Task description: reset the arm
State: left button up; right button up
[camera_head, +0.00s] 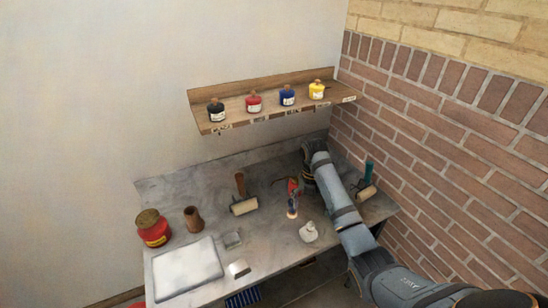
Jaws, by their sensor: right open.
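My right arm (345,215) comes in from the lower right and reaches over the grey table. It bends down at the dark wrist near the back of the table. My right gripper (298,184) points down and is open, partly hidden by the wrist and small in the picture. A small red and green object (292,188) shows by the fingers, above a pale upright piece (292,208); I cannot tell whether the gripper touches them. My left gripper is out of view.
The table (270,235) holds a red jar (153,228), brown cup (193,218), white slab (186,268), brown-handled roller (243,205), pale lump (308,232) and teal-handled roller (367,182). A wooden shelf (235,118) with several ink pots hangs above. A brick wall (450,150) stands close right.

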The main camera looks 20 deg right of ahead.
jog(key=s+a+f+m+t, duration=0.2)
jog(key=s+a+m, duration=0.2)
jog(key=s+m, duration=0.85)
jog(key=s+a+f+m+t, duration=0.2)
jog(key=s+a+m+t, duration=0.15)
jog(key=s+m, duration=0.85)
notch_tip(320, 180, down, 29)
jog(key=d+m+g+b, duration=0.2)
jog(key=d+m, duration=0.1)
jog(key=s+f+g+b, duration=0.1)
jog(key=s+f, duration=1.5)
jog(key=s, duration=0.2)
jog(key=shift+d+f+h+b, duration=0.2)
jog(key=shift+d+h+b, duration=0.1)
jog(key=shift+b, duration=0.1)
